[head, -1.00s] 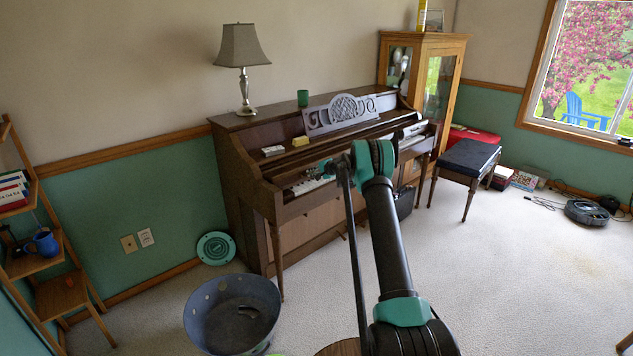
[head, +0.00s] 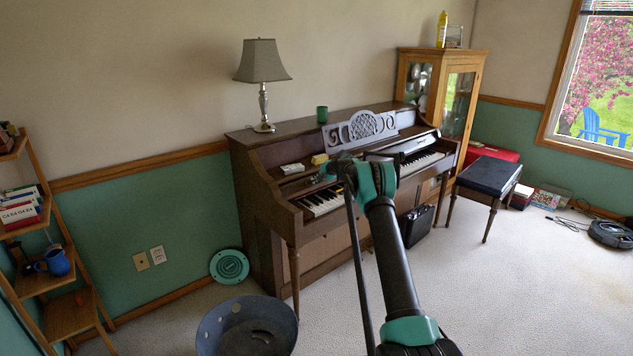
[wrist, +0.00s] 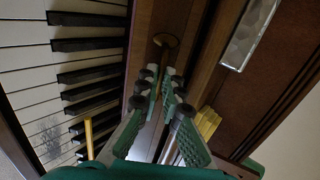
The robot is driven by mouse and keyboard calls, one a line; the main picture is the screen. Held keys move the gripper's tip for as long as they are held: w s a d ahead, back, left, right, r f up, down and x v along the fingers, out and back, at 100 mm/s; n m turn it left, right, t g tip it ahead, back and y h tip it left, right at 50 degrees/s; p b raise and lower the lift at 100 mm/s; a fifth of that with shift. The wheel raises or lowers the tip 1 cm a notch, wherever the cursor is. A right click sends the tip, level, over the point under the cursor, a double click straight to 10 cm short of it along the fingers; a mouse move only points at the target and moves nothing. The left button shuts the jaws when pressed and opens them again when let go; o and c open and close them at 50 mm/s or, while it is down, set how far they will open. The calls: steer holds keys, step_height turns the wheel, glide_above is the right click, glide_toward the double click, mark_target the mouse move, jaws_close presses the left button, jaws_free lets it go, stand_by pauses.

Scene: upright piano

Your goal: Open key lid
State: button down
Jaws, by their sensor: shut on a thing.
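The brown upright piano (head: 335,240) stands against the wall in the head view. White and black keys (head: 322,203) show at left and right, with my arm crossing in front of the middle. In the wrist view, the keys (wrist: 60,85) are bare to the left of the brown key lid (wrist: 143,35). A round brass knob (wrist: 165,40) sits just beyond my fingertips. My gripper (wrist: 160,80) is at the lid's edge, its green fingers closed in on it; the exact contact is hard to see. It also shows small in the head view (head: 324,177).
A white case (head: 292,168) and yellow block (head: 319,159) lie on the piano behind the lid area, below the music stand (head: 362,128). A bench (head: 489,177) is at right, a bin (head: 247,328) in front.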

steer(key=shift+r, duration=0.1)
steer(key=c, duration=1.7)
jaws_free()
steer(key=v, duration=1.2)
steer(key=shift+s+d, duration=0.1)
